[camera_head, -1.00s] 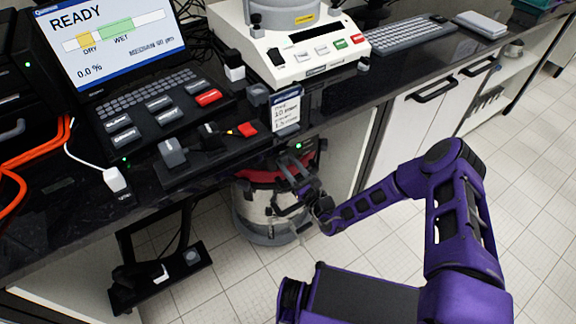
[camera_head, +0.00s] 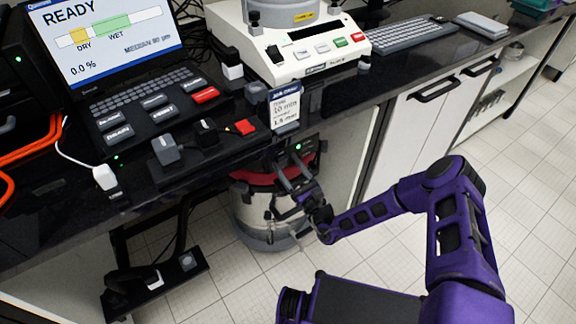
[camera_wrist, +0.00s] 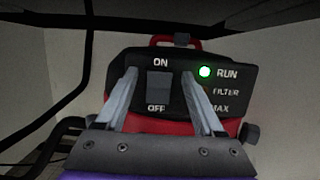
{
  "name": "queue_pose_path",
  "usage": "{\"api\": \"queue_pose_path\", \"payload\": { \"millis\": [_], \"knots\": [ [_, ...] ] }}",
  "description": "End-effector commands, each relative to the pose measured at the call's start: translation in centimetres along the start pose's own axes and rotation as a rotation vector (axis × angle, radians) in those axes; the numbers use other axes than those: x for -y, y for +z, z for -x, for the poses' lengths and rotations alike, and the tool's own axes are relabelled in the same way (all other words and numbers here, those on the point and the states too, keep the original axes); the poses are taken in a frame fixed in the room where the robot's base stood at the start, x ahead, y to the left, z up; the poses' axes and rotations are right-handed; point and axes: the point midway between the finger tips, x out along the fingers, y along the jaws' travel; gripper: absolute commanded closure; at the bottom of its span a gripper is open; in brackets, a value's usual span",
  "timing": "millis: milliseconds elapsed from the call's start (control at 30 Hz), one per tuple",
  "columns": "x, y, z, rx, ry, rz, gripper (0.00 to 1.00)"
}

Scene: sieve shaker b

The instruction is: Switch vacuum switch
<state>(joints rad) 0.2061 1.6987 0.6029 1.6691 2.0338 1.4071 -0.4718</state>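The vacuum (camera_head: 262,222) stands under the bench, a metal drum with a red and black top. Its black panel (camera_wrist: 222,101) fills the middle of the wrist view. The vacuum switch (camera_wrist: 158,86) is a dark grey block between the labels ON above and OFF below; I cannot tell which way it is set. The RUN lamp (camera_wrist: 204,72) glows green. My gripper (camera_wrist: 158,73) is open, with one finger on each side of the switch; contact cannot be told. In the head view my gripper (camera_head: 288,166) is at the vacuum's top front.
The bench edge (camera_head: 345,112) overhangs the vacuum. A white cabinet (camera_head: 415,130) stands to its right, and a low dark shelf (camera_head: 190,262) is at left. A laptop (camera_head: 110,45) and a white shaker base (camera_head: 310,55) sit on the bench.

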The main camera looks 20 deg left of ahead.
Motion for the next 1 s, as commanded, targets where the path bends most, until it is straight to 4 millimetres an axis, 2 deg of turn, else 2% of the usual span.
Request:
{"api": "queue_pose_path", "payload": {
  "millis": [167, 267, 367, 800, 1000],
  "knots": [
    [0.0, -0.1, 0.2, -0.002, 0.0, 0.0, 0.3],
    [0.1, 0.0, 1.1, -0.002, -0.002, -0.001, 0.3],
    [0.1, 0.0, 2.8, -0.004, -0.003, -0.002, 0.3],
    [0.1, 0.0, 13.3, -0.003, -0.004, -0.001, 0.3],
    [0.0, 0.0, 16.4, -0.002, -0.002, -0.001, 0.3]
  ]
}}
